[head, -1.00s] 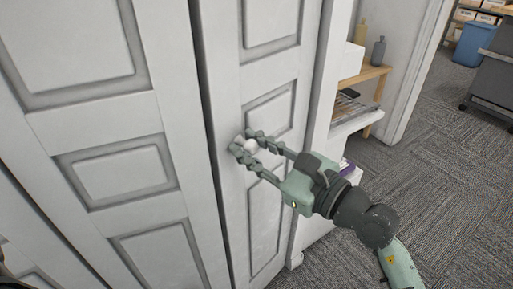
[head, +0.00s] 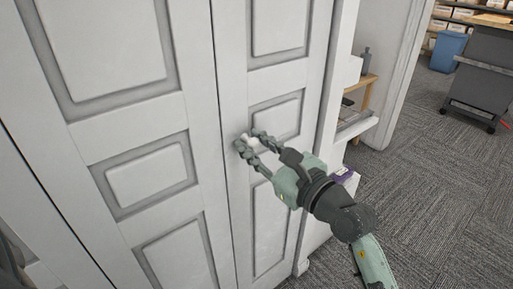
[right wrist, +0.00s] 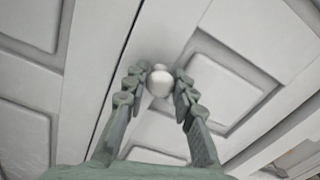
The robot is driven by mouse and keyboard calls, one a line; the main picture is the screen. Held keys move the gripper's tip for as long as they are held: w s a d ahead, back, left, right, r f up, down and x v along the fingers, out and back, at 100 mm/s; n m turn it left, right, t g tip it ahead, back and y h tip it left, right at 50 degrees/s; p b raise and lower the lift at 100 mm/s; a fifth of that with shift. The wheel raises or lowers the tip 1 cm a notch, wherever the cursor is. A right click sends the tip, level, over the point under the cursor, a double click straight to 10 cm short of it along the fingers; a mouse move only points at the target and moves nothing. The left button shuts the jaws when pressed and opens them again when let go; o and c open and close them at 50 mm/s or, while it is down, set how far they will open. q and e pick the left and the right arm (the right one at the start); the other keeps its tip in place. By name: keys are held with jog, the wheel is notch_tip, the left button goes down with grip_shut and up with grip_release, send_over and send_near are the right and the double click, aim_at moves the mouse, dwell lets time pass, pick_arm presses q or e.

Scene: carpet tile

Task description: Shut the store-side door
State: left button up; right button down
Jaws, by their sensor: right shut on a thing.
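The store-side door is a white panelled door panel (head: 275,85) with a small round white knob, beside another white panel (head: 105,45) on its left. My right gripper (head: 252,140) is at the knob, with its two fingers on either side of it. In the right wrist view the white knob (right wrist: 160,82) sits between the fingertips, and the gripper is shut on it. The door looks nearly flush with the panel on its left, with a thin dark seam between them. My left gripper is not in view.
To the right of the door are white shelves (head: 357,128) with bottles and boxes, and a purple-and-white box (head: 343,175) low down. A blue bin (head: 448,50) and a dark grey cart (head: 490,85) stand at the back right. Grey carpet (head: 430,190) is clear at right.

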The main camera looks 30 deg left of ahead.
jog(key=shift+a+r, duration=0.1)
dwell(0.3)
jog(key=c, duration=1.2)
grip_release()
jog(key=shift+a, duration=0.15)
jog(key=v, duration=1.2)
